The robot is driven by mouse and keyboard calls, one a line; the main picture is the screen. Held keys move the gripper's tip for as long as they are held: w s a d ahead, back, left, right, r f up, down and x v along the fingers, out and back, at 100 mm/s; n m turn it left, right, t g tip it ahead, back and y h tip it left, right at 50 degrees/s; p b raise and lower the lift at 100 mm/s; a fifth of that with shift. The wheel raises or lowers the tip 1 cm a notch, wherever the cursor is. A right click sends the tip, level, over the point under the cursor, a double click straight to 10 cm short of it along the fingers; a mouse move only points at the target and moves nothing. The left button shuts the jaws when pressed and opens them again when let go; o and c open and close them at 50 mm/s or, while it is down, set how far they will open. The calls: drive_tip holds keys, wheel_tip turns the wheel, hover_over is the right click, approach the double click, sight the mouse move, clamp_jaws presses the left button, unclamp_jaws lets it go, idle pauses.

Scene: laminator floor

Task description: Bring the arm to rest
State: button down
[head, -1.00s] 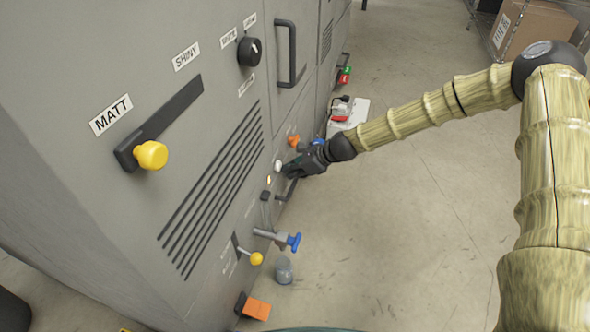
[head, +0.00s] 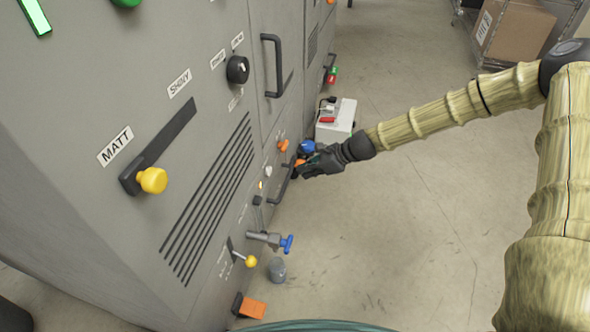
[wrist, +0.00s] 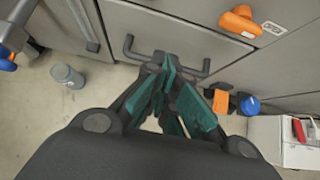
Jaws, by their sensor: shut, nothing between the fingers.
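My gripper (head: 305,167) is at the end of my outstretched arm, in front of the lower part of the grey machine (head: 75,75). In the wrist view its teal-padded fingers (wrist: 171,80) come together at the tips with nothing between them. The fingertips appear just in front of a dark drawer handle (wrist: 190,66); I cannot tell whether they touch it. In the head view the gripper hides part of the orange and blue fittings behind it.
A yellow-knobbed MATT/SHINY lever (head: 153,180) sticks out from the machine. A blue-handled valve (head: 286,243), a grey cup (head: 277,270) and an orange pedal (head: 252,307) are low down. A white box (head: 338,126) stands behind my gripper. The floor (head: 420,240) to the right is clear.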

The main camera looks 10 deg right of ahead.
drive_tip(key=s+a+f+n+g+h, duration=0.1)
drive_tip(key=s+f+n, duration=0.25)
drive_tip(key=s, duration=0.45)
drive_tip(key=s+a+f+n+g+h+p, duration=0.1)
drive_tip(key=s+a+f+n+h, duration=0.15)
drive_tip(key=s+f, duration=0.4)
drive_tip(key=s+a+f+n+g+h, duration=0.1)
drive_tip(key=s+f+n+g, duration=0.2)
drive_tip(key=s, duration=0.6)
drive_tip(key=s+d+f+n+h, duration=0.1)
drive_tip(key=s+d+n+h, duration=0.15)
drive_tip(key=s+n, duration=0.65)
drive_tip(key=s+d+f+n+h, duration=0.1)
drive_tip(key=s+d+n, duration=0.35)
drive_tip(key=s, duration=0.75)
wheel_tip(320, 180, up, 38)
drive_tip(key=p, duration=3.7)
drive_tip(key=shift+a+n+p, duration=0.35)
drive_tip(key=shift+a+n, duration=0.1)
drive_tip(key=c, duration=2.2)
unclamp_jaws()
